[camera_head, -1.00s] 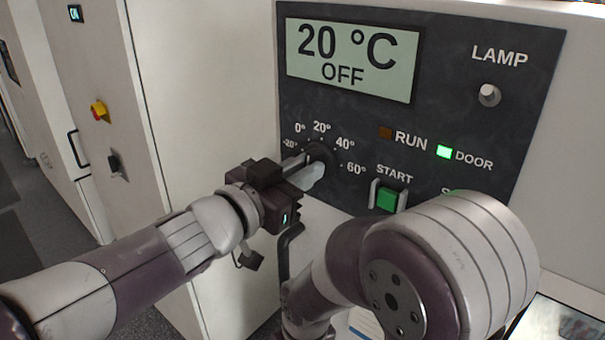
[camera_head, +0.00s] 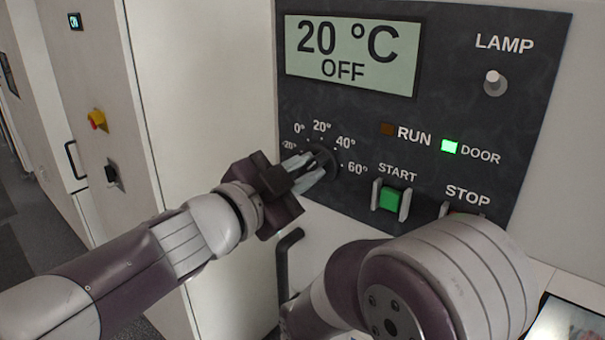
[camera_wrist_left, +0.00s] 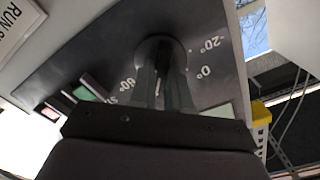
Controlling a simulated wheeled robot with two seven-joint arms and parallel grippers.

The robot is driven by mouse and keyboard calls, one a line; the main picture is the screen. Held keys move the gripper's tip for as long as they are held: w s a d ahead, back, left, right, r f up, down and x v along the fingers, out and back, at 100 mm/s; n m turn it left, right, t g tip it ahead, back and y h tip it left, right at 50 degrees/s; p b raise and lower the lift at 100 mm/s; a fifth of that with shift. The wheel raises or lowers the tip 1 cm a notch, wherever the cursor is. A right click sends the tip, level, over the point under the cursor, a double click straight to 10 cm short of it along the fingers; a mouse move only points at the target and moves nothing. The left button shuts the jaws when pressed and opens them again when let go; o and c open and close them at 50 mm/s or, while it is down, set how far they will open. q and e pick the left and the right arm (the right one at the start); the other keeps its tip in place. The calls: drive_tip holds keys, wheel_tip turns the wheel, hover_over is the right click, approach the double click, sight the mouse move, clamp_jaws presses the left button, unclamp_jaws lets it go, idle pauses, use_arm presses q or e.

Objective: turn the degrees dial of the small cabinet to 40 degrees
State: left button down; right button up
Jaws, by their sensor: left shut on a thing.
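The degrees dial (camera_head: 327,158) is a round dark knob on the cabinet's dark panel, with marks from -20° to 60° around it. It also shows in the left wrist view (camera_wrist_left: 160,46). My left gripper (camera_head: 309,167) reaches it from the lower left and is shut on its grip, its fingers (camera_wrist_left: 163,85) partly covering it. I cannot tell which mark the dial points to. The display (camera_head: 350,55) above reads 20 °C and OFF. My right arm crosses the lower right in the head view; its gripper is out of sight.
The RUN light (camera_head: 387,129) is dim and the DOOR light (camera_head: 449,147) glows green. A green START button (camera_head: 390,199) sits right of the dial, with STOP partly hidden behind my right arm. The LAMP switch (camera_head: 494,82) is at upper right. A dark handle (camera_head: 284,265) is below.

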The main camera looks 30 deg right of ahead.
use_arm(q)
drive_tip(key=shift+s+r, duration=0.1)
drive_tip(key=shift+r, duration=0.25)
drive_tip(key=c, duration=1.1)
unclamp_jaws()
drive_tip(key=shift+s+a+f, duration=0.1)
drive_tip(key=shift+f, duration=0.05)
drive_tip(key=shift+a+f, duration=0.1)
drive_tip(key=shift+a, duration=0.05)
drive_tip(key=b+v, duration=0.2)
drive_tip(key=v, duration=1)
drive_tip(key=shift+s+a+b, duration=0.15)
drive_tip(key=shift+b, duration=0.15)
